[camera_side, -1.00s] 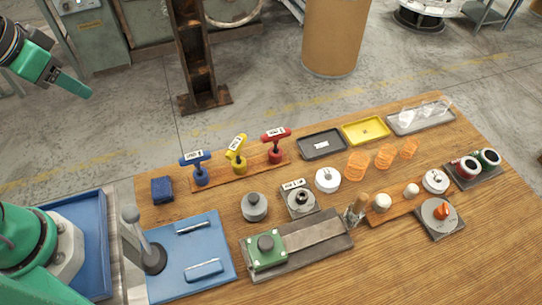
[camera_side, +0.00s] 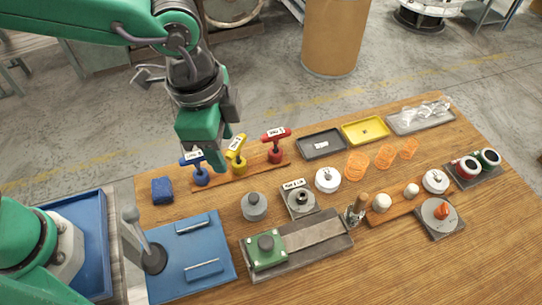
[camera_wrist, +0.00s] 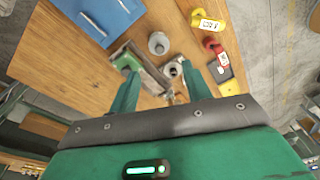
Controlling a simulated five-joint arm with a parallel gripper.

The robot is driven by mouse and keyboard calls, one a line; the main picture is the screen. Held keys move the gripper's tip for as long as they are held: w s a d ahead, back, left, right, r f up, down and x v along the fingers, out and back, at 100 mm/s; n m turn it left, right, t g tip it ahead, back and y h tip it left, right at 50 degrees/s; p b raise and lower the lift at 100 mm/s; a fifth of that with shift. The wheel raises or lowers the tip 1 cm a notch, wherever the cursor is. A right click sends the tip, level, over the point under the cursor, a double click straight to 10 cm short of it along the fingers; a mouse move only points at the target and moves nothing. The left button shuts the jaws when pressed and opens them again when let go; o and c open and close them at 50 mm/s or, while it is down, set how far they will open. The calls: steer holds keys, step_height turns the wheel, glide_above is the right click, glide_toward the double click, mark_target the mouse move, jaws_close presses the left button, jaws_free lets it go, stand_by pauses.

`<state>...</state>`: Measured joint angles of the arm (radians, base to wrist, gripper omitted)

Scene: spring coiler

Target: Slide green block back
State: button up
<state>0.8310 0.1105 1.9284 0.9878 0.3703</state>
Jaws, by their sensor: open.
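A blue plate (camera_side: 190,260) with a lever (camera_side: 140,240) stands left of the track. A grey knobbed cylinder (camera_side: 254,207) and a labelled fixture (camera_side: 301,201) stand behind it. A wooden-handled tool (camera_side: 356,210) is at its right end. Bare table lies in front.

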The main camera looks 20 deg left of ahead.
mark_target(266, 241)
steer(key=s+d+f+m, duration=0.1)
steer(key=s+d+f, duration=0.1)
steer(key=d, duration=0.1)
steer(key=s+d+f+m, duration=0.1)
steer(key=s+d+f, duration=0.1)
steer(key=d, duration=0.2)
steer(key=s+d+f+m+g+y, duration=0.1)
steer(key=s+d+f+m, duration=0.1)
steer(key=d, duration=0.1)
steer(key=shift+s+d, duration=0.1)
steer(key=shift+d, duration=0.05)
steer(key=shift+f, duration=3.85)
jaws_close()
